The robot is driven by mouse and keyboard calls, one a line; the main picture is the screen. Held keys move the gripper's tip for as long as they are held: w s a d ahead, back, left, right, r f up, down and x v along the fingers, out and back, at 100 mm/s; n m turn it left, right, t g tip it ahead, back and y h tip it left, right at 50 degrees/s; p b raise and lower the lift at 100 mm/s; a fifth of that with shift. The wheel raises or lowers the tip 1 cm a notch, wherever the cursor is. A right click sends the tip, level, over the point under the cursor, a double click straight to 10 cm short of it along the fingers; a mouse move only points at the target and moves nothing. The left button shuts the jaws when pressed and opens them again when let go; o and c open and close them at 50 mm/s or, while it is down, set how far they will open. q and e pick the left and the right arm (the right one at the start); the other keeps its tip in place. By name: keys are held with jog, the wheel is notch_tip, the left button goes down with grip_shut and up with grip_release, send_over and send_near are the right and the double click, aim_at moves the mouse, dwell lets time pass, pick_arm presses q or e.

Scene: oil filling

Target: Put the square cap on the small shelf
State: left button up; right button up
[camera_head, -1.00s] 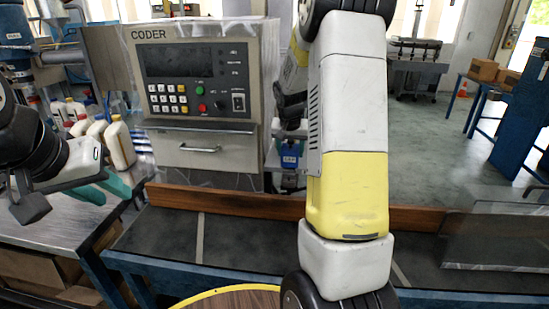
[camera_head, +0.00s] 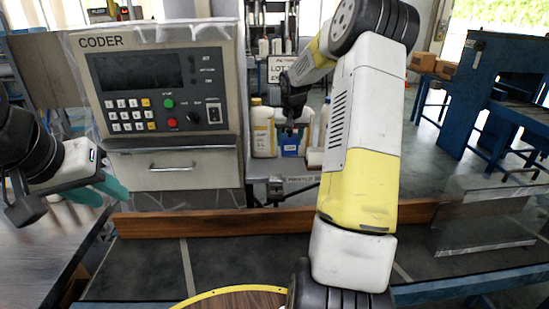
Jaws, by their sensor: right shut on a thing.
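My right gripper (camera_head: 291,124) hangs at the end of the white and yellow arm, in front of the shelf area behind the bench. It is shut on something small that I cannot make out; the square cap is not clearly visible. A blue item (camera_head: 291,148) shows just below its fingertips, and I cannot tell whether it is held or stands behind. The small shelf (camera_head: 303,182), a grey ledge carrying bottles, appears to be just beyond.
The CODER panel (camera_head: 159,92) stands left of the shelf. A yellow and white bottle (camera_head: 263,135) stands close left of my right gripper. A wooden rail (camera_head: 200,224) runs along the dark bench. A clear panel (camera_head: 487,228) stands at the right.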

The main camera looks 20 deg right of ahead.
aim_at(290, 144)
notch_tip(290, 144, down, 8)
jog(key=shift+r, duration=0.25)
jog(key=shift+f, duration=0.15)
jog(key=o, duration=1.3)
jog(key=shift+o, duration=0.2)
jog(key=v, duration=1.2)
jog(key=s+a+r+n+y, duration=0.1)
jog(key=s+a+r, duration=0.3)
jog(key=s, duration=0.3)
jog(key=s+a+r+n+t, duration=0.1)
jog(key=s+a+r, duration=0.35)
jog(key=s, duration=0.25)
jog(key=s+a+r+y, duration=0.1)
jog(key=s+a+r, duration=0.35)
jog(key=s, duration=0.25)
jog(key=s+a+f+n+y, duration=0.1)
jog(key=s+a, duration=0.3)
jog(key=s, duration=0.6)
jog(key=shift+a+f+t, duration=0.35)
jog(key=shift+f+t, duration=0.05)
jog(key=shift+f, duration=0.15)
